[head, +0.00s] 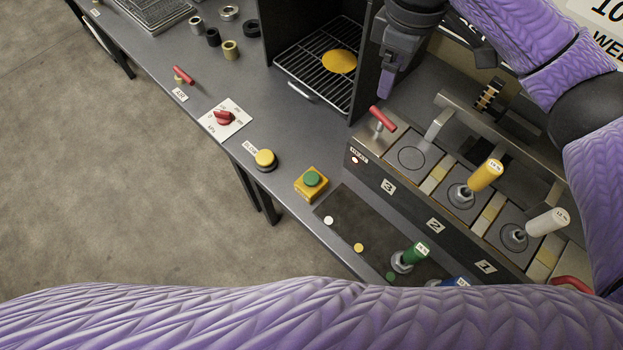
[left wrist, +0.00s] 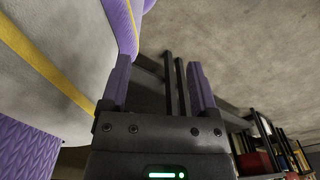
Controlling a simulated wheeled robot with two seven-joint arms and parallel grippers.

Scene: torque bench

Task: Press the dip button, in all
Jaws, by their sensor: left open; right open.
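Two push buttons stand on the bench near its front edge in the head view. One is a yellow button (head: 265,157) on a dark base, with a small label I cannot read clearly. The other is a green button (head: 312,179) on a yellow box (head: 313,193). I cannot tell from lettering which is the dip button. My right gripper (head: 386,84) is open and empty, up and right of both buttons, near the oven-like box. My left gripper (left wrist: 160,88) is open and empty in the left wrist view, pointing over the floor; the head view does not show it.
A red knob (head: 224,118) on a white plate and a red-handled lever (head: 184,76) lie to the left. A numbered rack (head: 409,205) holds yellow and white handled tools; a green handled tool (head: 411,257) stands in front. A wire-shelf box (head: 309,72) stands behind.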

